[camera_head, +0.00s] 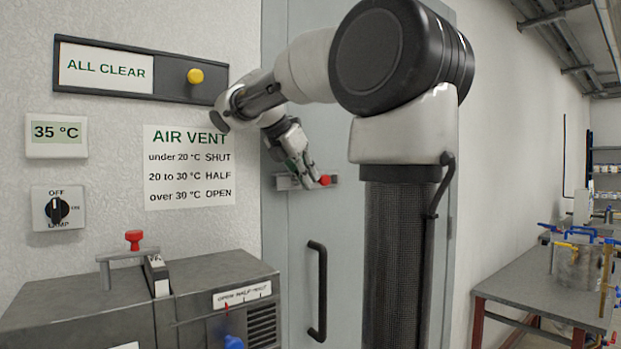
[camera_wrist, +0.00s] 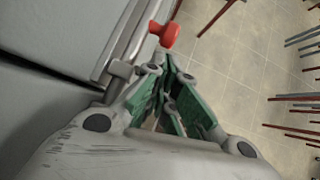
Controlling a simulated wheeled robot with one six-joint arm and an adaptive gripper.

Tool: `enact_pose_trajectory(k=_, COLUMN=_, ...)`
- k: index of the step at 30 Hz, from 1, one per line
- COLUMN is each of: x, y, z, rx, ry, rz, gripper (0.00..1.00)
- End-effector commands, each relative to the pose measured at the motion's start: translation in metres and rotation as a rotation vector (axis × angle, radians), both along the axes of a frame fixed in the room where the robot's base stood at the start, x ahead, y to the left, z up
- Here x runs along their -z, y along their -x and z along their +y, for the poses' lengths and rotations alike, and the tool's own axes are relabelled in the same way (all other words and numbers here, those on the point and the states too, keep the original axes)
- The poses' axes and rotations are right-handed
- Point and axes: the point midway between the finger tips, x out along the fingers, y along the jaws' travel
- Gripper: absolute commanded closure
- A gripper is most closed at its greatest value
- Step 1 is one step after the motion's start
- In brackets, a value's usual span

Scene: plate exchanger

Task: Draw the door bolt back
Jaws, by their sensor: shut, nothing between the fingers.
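The door bolt (camera_head: 284,182) is a small grey bar and bracket on the grey door, left of its handle and above it. Its red knob (camera_head: 325,180) is at the bolt's right end. My gripper (camera_head: 314,178) reaches down to the bolt from the upper left, its tips close by the knob. In the wrist view the red knob (camera_wrist: 168,36) stands just beyond the tips of my gripper (camera_wrist: 168,64), and the grey bolt (camera_wrist: 130,45) runs along the door beside them. The fingers are shut and empty. I cannot tell whether they touch the bolt.
The grey door (camera_head: 290,270) has a black handle (camera_head: 317,290) below the bolt. A grey vent box (camera_head: 215,270) with a red-knobbed lever (camera_head: 133,240) stands at the lower left. A metal table (camera_head: 530,290) with piping is at the right.

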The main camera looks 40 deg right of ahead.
Motion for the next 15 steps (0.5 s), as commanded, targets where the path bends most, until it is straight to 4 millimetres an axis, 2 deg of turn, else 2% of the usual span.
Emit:
enact_pose_trajectory(k=4, x=0.0012, y=-0.0007, z=-0.0081, rx=-0.001, ry=0.000, rz=0.001, gripper=1.00)
enact_pose_trajectory(k=15, x=0.0012, y=-0.0008, z=-0.0113, rx=0.001, ry=0.000, rz=0.001, gripper=1.00)
